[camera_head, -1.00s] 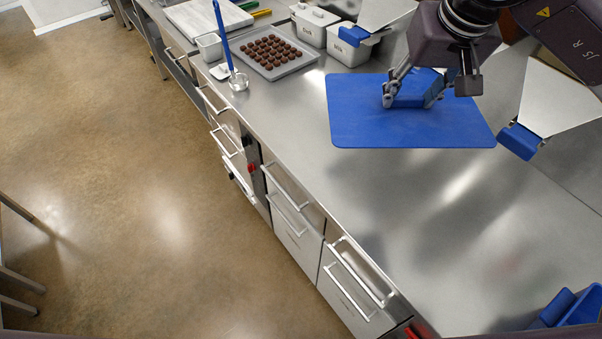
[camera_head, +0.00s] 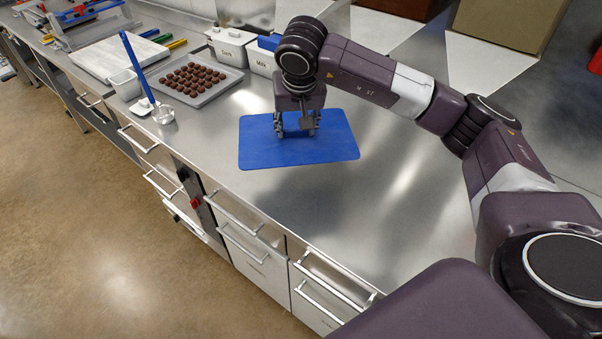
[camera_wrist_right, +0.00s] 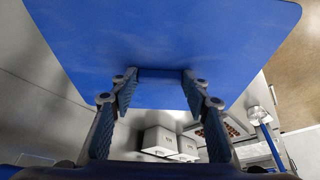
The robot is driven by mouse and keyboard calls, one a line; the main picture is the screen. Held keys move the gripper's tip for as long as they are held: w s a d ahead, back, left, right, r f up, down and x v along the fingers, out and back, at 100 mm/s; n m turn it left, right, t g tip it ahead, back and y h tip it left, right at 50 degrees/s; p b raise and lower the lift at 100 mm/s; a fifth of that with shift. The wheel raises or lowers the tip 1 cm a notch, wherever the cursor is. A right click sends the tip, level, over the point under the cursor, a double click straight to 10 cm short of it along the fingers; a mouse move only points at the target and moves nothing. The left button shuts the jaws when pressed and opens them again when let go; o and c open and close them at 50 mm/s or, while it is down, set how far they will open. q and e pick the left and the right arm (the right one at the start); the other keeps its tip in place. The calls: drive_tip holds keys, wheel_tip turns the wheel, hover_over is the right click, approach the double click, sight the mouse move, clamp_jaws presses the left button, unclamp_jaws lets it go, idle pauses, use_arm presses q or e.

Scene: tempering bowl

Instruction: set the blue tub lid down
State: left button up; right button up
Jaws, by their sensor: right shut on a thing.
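The blue tub lid (camera_head: 268,150) is a flat blue rectangle with rounded corners. It lies level at the counter, right of the chocolate tray; I cannot tell whether it touches the steel. My right gripper (camera_head: 297,130) points down over its far middle part. In the right wrist view the fingers (camera_wrist_right: 158,85) are shut on a short blue bar on the lid (camera_wrist_right: 165,30), one finger at each end. The fingers cover part of the lid in the head view. My left gripper is not in view.
A tray of chocolates (camera_head: 222,88) stands left of the lid, with a tub marked Dark (camera_head: 229,48) and a tub marked Milk (camera_head: 262,61) behind. A blue-handled tool (camera_head: 139,70) stands further left. The steel counter (camera_head: 330,215) is clear in front of the lid.

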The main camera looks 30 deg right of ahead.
wheel_tip(320, 180, down, 11)
drive_tip(key=shift+r+p, duration=0.2)
drive_tip(key=shift+p, duration=1.05)
wheel_tip(320, 180, down, 4)
drive_tip(key=shift+p, duration=0.55)
drive_tip(key=shift+f, duration=0.25)
drive_tip(key=shift+f, duration=0.15)
drive_tip(key=o, duration=1.3)
